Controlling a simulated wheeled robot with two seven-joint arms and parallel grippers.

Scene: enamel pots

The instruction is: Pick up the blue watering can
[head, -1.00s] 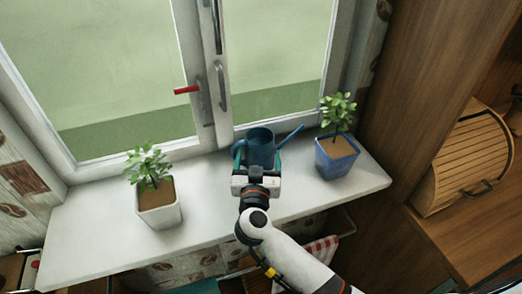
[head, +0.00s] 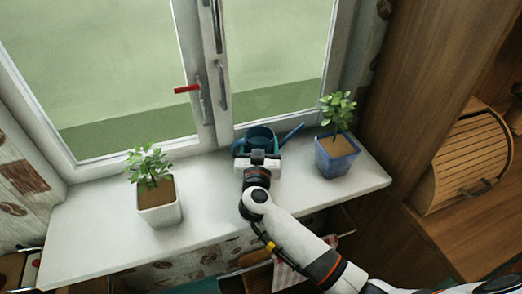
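The blue watering can (head: 261,137) stands upright on the white windowsill, its spout (head: 292,134) pointing right. My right gripper (head: 258,148) is close in front of it, with its teal fingers spread to the left and right of the can's body. The fingers look open, and I cannot see whether they touch the can. The gripper's body hides the lower front of the can. My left gripper is not in view.
A plant in a white pot (head: 160,213) stands on the sill (head: 95,233) to the left. A plant in a blue pot (head: 336,160) stands close to the right, near the spout. The window (head: 200,140) with its red handle is behind the can. A wooden cabinet (head: 410,110) is at the right.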

